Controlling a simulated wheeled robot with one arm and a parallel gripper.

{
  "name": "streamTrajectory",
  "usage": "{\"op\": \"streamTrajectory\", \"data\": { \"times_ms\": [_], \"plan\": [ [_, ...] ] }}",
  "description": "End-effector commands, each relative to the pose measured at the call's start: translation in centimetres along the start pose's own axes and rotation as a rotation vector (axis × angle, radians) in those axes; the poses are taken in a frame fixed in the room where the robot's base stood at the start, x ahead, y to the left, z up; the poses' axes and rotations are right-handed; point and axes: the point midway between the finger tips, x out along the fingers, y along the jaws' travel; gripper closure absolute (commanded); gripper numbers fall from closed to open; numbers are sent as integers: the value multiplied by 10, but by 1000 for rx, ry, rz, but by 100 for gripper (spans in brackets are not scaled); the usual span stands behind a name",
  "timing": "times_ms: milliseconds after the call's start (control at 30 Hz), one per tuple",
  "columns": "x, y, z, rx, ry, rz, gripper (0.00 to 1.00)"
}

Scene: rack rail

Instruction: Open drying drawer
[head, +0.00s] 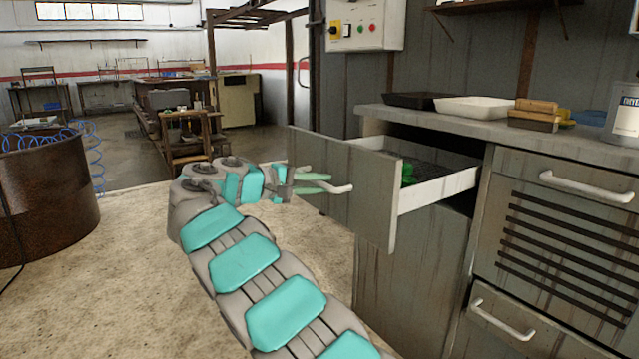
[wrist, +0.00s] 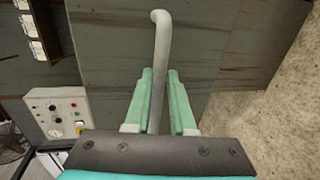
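The upper left drawer (head: 345,180) of the grey cabinet is pulled well out. Its white side wall and dark mesh-like floor show, with a small green item (head: 408,173) inside. A pale bar handle (head: 342,188) is on its front. My gripper (head: 318,184) is at this handle, with its green fingers on either side of the bar. In the wrist view the handle (wrist: 162,45) runs between the two fingers (wrist: 160,75), which look closed in on it. The drawer front fills the background there. Contact at the fingertips is partly hidden.
Right of the open drawer are a shut slatted front (head: 565,235) and a shut lower drawer (head: 500,330). The worktop (head: 455,118) above carries a dark tray, a white tray (head: 485,107), brushes and a container. A rusty drum (head: 45,200) stands at left. Floor between is clear.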

Motion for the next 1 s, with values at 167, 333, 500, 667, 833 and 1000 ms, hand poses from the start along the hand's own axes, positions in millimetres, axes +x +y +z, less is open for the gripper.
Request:
{"op": "streamTrajectory", "data": {
  "times_ms": [167,333,500,667,833,1000],
  "plan": [
    [0,0,0,1,1,1,58],
    [0,1,0,1,1,2,53],
    [-1,1,0,1,2,2,53],
    [-12,2,-1,2,4,3,53],
    [-36,3,-1,5,3,2,53],
    [-64,1,-1,0,3,2,53]
  ]
}}
